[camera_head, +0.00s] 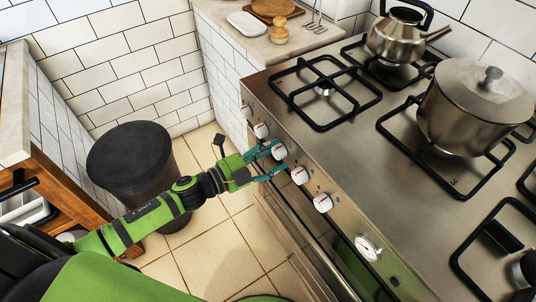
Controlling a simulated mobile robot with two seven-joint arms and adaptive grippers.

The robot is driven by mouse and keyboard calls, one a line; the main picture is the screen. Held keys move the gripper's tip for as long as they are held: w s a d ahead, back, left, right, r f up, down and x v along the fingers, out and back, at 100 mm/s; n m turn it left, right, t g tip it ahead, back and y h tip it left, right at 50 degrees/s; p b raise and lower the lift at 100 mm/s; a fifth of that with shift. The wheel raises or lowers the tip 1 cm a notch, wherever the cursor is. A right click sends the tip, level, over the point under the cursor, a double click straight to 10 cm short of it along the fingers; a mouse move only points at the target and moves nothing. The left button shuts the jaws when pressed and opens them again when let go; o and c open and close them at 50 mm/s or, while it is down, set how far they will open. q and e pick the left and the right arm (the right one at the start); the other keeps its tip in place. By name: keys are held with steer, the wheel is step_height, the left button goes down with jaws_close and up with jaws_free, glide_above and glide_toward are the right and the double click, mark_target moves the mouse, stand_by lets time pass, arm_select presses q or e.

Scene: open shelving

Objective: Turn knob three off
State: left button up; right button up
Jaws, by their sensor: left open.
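A row of white knobs runs along the stove's (345,215) front panel. The third knob from the far end (279,151) is at the fingertips of my left gripper (278,158). The gripper is open, with one teal finger on the far side of this knob and one on its near side. I cannot tell whether the fingers touch it. The knob's pointer is too small to read. The second knob (261,130) and the fourth knob (299,175) sit on either side. My right gripper is not in view.
A large lidded pot (464,110) and a kettle (395,38) stand on the stove. A dark bin (130,160) stands on the floor behind my left arm. Tiled floor (225,250) is open before the stove.

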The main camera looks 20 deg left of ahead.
arm_select(q)
steer(key=v, duration=1.2)
steer(key=shift+a+f, duration=0.1)
steer(key=shift+a, duration=0.05)
steer(key=s+a+f+n+g+y+p, duration=0.15)
steer(key=a+f+n+y, duration=0.4)
steer(key=f, duration=0.55)
steer(key=s+a+f+n+g+y+p, duration=0.1)
steer(key=s+a+f+n+y+p, duration=0.15)
steer(key=a+f+n+y, duration=0.65)
steer(key=s+d+f+n+g+h+p, duration=0.1)
steer(key=s+d+f+n+g+h, duration=0.15)
steer(key=s+f, duration=0.4)
steer(key=s+d+f+n+g+h, duration=0.1)
steer(key=s+d+f+g, duration=0.1)
steer(key=s+d+f, duration=0.35)
steer(key=s+d+f+n+g, duration=0.1)
steer(key=s+d+f+g, duration=0.1)
steer(key=s, duration=0.5)
steer(key=s+d+f+n+g+p, duration=0.1)
steer(key=s+d+f+n+g, duration=0.1)
steer(key=s, duration=0.6)
step_height(320, 180, down, 4)
steer(key=d+g, duration=0.1)
steer(key=d, duration=0.1)
steer(key=shift+d, duration=0.25)
steer(key=shift+s+r, duration=0.15)
